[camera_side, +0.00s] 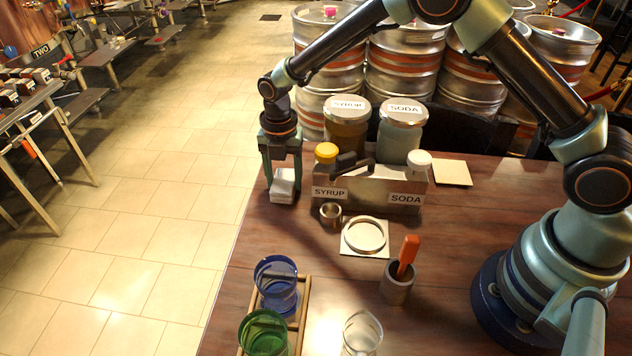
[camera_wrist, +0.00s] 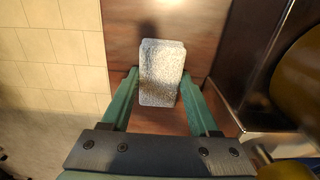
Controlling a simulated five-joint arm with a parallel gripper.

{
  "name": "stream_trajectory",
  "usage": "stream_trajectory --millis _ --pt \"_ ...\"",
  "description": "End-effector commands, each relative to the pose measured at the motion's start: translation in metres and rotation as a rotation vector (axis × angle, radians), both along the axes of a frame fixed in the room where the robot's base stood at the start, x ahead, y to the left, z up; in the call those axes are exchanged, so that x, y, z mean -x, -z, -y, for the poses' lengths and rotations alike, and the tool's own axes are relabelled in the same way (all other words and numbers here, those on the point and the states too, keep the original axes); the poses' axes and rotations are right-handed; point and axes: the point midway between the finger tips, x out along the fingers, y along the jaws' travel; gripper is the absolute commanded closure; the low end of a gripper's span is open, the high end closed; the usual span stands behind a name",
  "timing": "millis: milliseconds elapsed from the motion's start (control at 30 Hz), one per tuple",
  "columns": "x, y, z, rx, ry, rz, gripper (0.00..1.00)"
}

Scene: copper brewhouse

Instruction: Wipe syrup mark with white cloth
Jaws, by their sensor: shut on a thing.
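My gripper (camera_side: 283,180) points straight down at the far left of the wooden table, left of the metal rack labelled SYRUP and SODA. It is shut on the white cloth (camera_side: 283,190), a small folded pad between the two green fingers. In the wrist view the cloth (camera_wrist: 161,72) sits between the fingertips (camera_wrist: 160,85), over the brown tabletop. I cannot tell whether the cloth touches the table. I see no syrup mark on the visible tabletop in either view; anything under the cloth is hidden.
The metal rack (camera_side: 385,197) with yellow and white caps stands close to the right. Two large jars (camera_side: 345,130) are behind it. A metal ring on a pale tile (camera_side: 364,248), a cup with an orange handle (camera_side: 398,288) and glasses (camera_side: 277,280) stand nearer. The table's left edge is close.

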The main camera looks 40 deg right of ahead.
Motion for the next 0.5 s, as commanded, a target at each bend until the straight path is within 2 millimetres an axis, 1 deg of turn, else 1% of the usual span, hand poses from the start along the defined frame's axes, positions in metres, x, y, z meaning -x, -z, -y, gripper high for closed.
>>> stream_trajectory --millis 33,500 --pt "0.004 0.000 -0.004 0.001 -0.002 -0.002 1.00" --pt "0.035 0.000 -0.034 0.001 -0.003 -0.003 1.00"
